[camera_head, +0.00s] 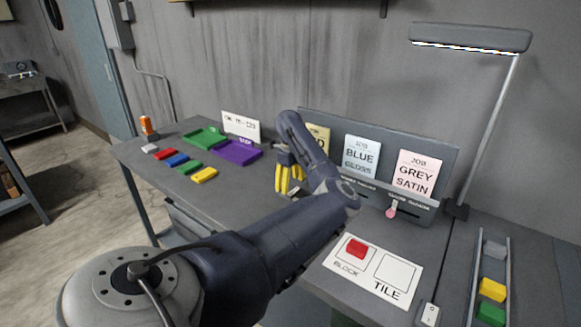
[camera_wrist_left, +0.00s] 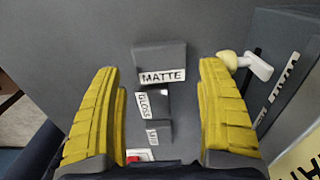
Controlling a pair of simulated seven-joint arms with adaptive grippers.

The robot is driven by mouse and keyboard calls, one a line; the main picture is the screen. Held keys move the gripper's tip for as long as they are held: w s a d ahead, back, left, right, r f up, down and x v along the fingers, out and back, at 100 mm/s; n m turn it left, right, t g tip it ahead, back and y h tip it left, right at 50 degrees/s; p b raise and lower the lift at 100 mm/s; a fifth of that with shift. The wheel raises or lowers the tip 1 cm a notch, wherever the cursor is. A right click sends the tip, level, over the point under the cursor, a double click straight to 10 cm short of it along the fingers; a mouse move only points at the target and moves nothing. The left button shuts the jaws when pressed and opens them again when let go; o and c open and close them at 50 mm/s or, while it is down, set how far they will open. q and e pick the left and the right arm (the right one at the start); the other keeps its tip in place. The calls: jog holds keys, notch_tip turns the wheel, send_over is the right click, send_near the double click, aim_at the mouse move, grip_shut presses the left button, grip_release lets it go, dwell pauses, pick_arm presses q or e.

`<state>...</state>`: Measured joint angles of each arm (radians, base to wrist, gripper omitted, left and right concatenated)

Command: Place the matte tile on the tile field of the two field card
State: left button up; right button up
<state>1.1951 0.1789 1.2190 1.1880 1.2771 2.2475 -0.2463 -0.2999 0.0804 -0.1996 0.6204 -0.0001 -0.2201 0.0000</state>
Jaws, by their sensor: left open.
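The two field card (camera_head: 333,262) lies at the front of the bench in the head view. A red block (camera_head: 356,248) is on its BLOCK field, and its TILE field (camera_head: 396,271) is bare. My left gripper (camera_head: 288,180), with yellow fingers, is over the bench left of the job cards. In the left wrist view my left gripper (camera_wrist_left: 159,70) is open. A grey tile labelled MATTE (camera_wrist_left: 160,56) shows between and beyond its fingertips, not gripped. Smaller grey pieces labelled GLOSS (camera_wrist_left: 153,104) and one with an unclear label (camera_wrist_left: 158,132) lie nearer. My right gripper is not in view.
A panel with BLUE GLOSS (camera_head: 361,157) and GREY SATIN (camera_head: 415,173) cards stands behind. A yellow-knobbed lever (camera_wrist_left: 229,60) is close to the right finger. Green (camera_head: 204,138) and purple (camera_head: 238,152) trays and several coloured blocks are at left; a block rack (camera_head: 473,290) is at right.

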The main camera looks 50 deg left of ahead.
aim_at(290, 190)
pick_arm(q)
jog(key=shift+f, duration=1.95)
jog(key=c, duration=1.1)
jog(key=shift+o, duration=0.2)
jog(key=shift+r, duration=0.1)
